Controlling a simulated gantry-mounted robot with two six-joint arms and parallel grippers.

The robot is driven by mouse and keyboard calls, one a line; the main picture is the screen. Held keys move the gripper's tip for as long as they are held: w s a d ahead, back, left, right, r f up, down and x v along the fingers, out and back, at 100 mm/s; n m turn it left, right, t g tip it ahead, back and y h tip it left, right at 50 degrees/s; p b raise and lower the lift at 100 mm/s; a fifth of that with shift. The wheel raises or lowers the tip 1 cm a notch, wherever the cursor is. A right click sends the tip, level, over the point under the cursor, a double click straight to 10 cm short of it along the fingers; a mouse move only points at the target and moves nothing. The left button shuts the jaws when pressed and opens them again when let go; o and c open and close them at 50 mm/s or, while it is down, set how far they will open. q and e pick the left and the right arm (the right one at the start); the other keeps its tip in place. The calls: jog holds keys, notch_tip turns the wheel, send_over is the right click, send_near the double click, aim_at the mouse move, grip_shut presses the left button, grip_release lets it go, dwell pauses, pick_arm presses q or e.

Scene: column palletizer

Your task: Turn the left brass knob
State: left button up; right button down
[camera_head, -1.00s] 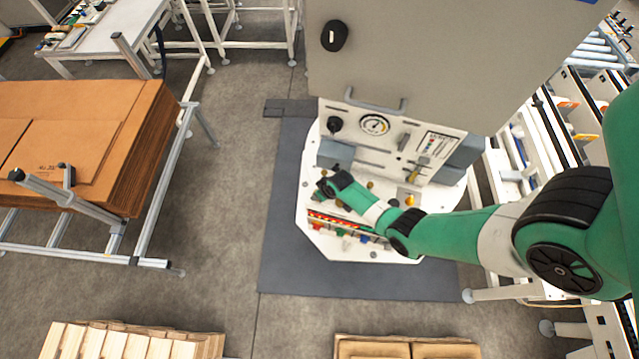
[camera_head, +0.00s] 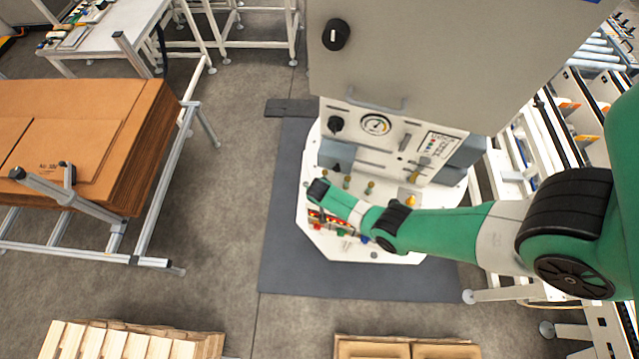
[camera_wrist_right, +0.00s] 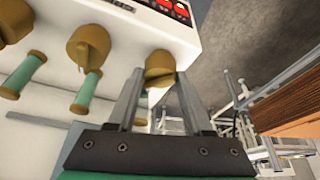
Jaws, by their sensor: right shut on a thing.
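The brass knob at the panel's end (camera_wrist_right: 160,66) shows in the right wrist view, near the edge of the white panel. My right gripper (camera_wrist_right: 158,82) has a finger on either side of it and is shut on it; the contact itself is partly hidden. Another brass knob (camera_wrist_right: 90,46) sits to its left in that view, free of the gripper. In the head view my right arm reaches across from the right to the left end of the control panel (camera_head: 318,240). Its wrist hides the held knob and fingertips there. My left gripper is not in view.
Green-and-brass handles (camera_wrist_right: 84,97) stick out beside the knobs. A black knob (camera_head: 335,124) and a round gauge (camera_head: 376,125) are on the upright panel behind. A cardboard stack (camera_head: 150,130) stands at the left, with open floor (camera_head: 235,190) between it and the machine.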

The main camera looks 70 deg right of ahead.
jog(key=m+g, duration=0.1)
jog(key=m, duration=0.1)
jog(key=shift+w+m, duration=0.15)
jog(key=shift+m, duration=0.25)
jog(key=shift+m+g, duration=0.3)
jog(key=shift+m, duration=0.6)
jog(key=shift+w+f+m+g+b, duration=0.15)
jog(key=shift+m+g+b, duration=0.35)
jog(key=shift+m+b, duration=0.55)
jog(key=shift+m+g+b, duration=0.3)
jog(key=shift+m+b, duration=0.35)
jog(key=shift+m, duration=0.5)
jog(key=shift+c, duration=1.6)
grip_release()
jog(key=shift+r, duration=0.2)
